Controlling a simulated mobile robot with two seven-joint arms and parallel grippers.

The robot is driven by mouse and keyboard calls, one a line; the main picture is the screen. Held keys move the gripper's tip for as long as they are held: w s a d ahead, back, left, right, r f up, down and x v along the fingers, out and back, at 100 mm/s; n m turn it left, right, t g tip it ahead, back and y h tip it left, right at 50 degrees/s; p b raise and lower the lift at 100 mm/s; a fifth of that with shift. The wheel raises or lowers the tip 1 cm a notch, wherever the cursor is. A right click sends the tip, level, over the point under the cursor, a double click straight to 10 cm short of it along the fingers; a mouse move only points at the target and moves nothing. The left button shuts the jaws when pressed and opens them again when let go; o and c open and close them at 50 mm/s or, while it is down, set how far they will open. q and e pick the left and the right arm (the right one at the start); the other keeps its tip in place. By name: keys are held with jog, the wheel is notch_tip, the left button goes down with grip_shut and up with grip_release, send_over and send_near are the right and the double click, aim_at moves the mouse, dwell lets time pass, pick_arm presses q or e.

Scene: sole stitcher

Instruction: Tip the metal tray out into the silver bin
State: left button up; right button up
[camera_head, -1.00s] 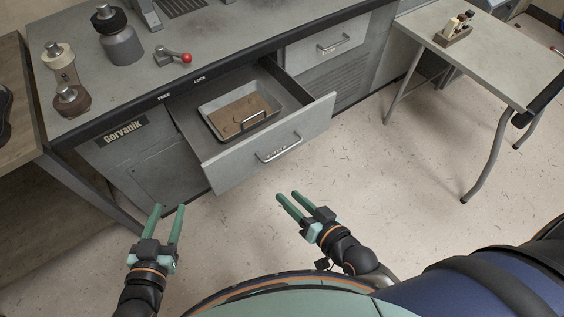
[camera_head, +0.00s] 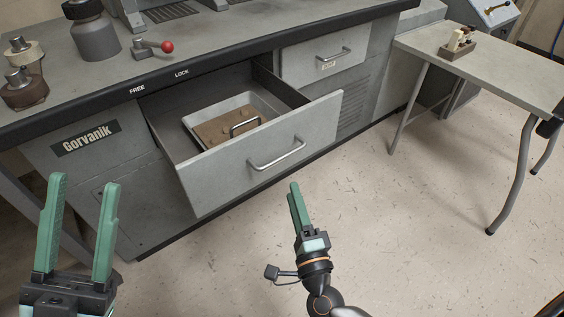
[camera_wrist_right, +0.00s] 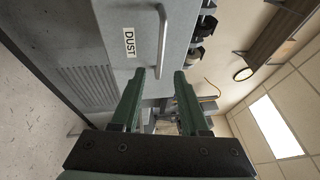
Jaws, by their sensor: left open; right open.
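The metal tray (camera_head: 189,123) sits inside the open drawer (camera_head: 265,160) of the grey machine, with a layer of brown material and a few lumps in it. Its wire handle (camera_head: 244,126) stands at the front side. My left gripper (camera_head: 84,185) is open and empty, in front of the machine at the lower left. My right gripper (camera_head: 296,192) is in front of and below the drawer front. In the right wrist view the right gripper (camera_wrist_right: 159,75) is open and empty, facing a drawer labelled DUST. No silver bin shows in these views.
The closed DUST drawer (camera_head: 325,54) is at the right of the open one. A red-knobbed lever (camera_head: 152,48) and bottles (camera_head: 93,30) stand on the machine top. A side table (camera_head: 500,71) holds a small caddy (camera_head: 458,47). The floor (camera_head: 400,240) between is clear.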

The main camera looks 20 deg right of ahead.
aim_at(282, 156)
jog(key=w, duration=0.3)
jog(key=w+r+b, duration=0.1)
jog(key=w, duration=0.3)
jog(key=w+r, duration=0.1)
jog(key=w, duration=0.3)
jog(key=shift+d, duration=0.25)
grip_shut()
dwell(0.9)
